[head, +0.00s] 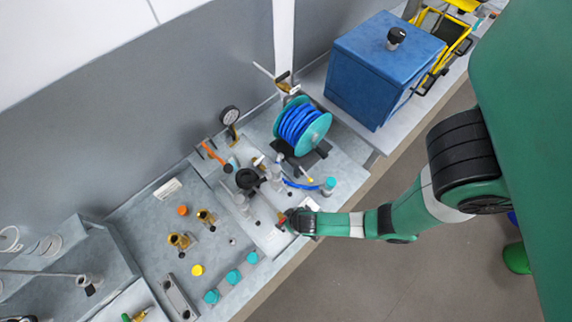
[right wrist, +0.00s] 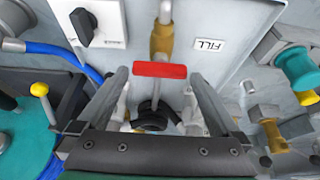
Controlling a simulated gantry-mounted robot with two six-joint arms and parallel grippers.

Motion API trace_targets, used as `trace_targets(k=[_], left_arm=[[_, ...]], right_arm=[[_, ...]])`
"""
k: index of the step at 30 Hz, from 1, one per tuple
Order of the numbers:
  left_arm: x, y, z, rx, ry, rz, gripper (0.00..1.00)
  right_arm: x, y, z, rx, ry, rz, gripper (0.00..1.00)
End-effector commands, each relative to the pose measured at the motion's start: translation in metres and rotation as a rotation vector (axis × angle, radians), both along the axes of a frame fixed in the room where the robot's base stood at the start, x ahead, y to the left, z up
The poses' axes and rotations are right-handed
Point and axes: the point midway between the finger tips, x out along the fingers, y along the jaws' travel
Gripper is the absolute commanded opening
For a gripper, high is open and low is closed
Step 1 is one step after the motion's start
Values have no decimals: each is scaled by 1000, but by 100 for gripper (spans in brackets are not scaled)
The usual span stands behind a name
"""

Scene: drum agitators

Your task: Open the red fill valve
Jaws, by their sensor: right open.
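The red fill valve handle (right wrist: 160,70) is a flat bar on a brass valve body (right wrist: 162,40), beside a white FILL label (right wrist: 208,45). In the right wrist view the bar lies crosswise between the fingertips of my right gripper (right wrist: 158,80). My left gripper is not in view.
A black knob on a white box (right wrist: 84,26) is close to the valve. A teal reel with blue hose (head: 302,125), a blue box (head: 382,68) and a pressure gauge (head: 230,115) stand behind. Brass fittings (head: 179,240) and teal caps (head: 234,277) are to the left.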

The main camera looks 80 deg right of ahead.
Motion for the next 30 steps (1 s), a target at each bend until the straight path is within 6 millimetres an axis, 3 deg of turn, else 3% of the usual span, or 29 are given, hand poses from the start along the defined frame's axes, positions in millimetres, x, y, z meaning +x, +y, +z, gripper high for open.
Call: trace_targets(k=[1,11,22,30], left_arm=[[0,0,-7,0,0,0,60],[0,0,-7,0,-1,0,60],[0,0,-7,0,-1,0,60],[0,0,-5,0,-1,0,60]], right_arm=[[1,-1,-7,0,0,-1,100],[1,-1,-7,0,0,-1,100],[1,-1,-7,0,0,-1,34],[0,-2,-7,0,0,22,34]])
